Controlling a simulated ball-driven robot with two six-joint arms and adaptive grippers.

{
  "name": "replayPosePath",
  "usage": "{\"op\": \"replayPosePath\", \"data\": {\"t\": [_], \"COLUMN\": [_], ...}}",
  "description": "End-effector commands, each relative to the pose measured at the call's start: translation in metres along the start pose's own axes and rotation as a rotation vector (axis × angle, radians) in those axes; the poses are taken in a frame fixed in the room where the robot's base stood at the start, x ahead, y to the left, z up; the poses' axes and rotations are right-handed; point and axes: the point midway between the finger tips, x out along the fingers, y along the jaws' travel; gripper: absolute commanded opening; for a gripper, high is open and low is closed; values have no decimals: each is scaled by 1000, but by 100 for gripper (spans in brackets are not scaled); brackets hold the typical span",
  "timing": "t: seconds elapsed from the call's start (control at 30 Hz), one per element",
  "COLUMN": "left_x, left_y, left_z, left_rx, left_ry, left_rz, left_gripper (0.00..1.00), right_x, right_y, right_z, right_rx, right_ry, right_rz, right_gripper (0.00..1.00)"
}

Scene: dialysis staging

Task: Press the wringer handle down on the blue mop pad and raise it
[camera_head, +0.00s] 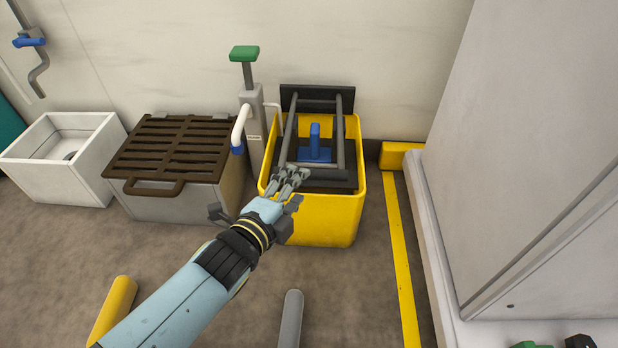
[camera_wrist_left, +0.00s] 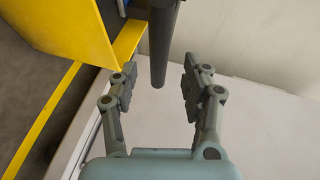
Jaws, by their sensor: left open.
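The yellow mop bucket (camera_head: 312,215) stands by the wall with a dark wringer frame on it. The blue mop pad (camera_head: 315,152) sits inside, with an upright blue block. In the left wrist view, a dark round bar (camera_wrist_left: 160,45) lies between the spread fingers (camera_wrist_left: 158,72); clear gaps show on both sides. My right gripper is not in view.
Left of the bucket are a post with a green top (camera_head: 244,54), a grey box with a brown grate (camera_head: 170,148) and a white basin (camera_head: 50,150). A large pale cabinet (camera_head: 540,150) closes the right side.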

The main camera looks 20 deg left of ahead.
Motion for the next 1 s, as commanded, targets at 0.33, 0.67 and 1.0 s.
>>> {"op": "replayPosePath", "data": {"t": [0.33, 0.67, 1.0], "left_x": [56, 64, 63], "left_y": [3, 1, 2], "left_z": [0, 0, 0], "left_rx": [0, -1, -1], "left_ry": [0, 0, 0], "left_rz": [2, 2, 2], "left_gripper": [48, 48, 14], "right_x": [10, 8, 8], "right_y": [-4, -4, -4], "right_z": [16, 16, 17], "right_rx": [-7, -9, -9], "right_ry": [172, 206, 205], "right_rz": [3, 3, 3], "right_gripper": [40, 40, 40]}}
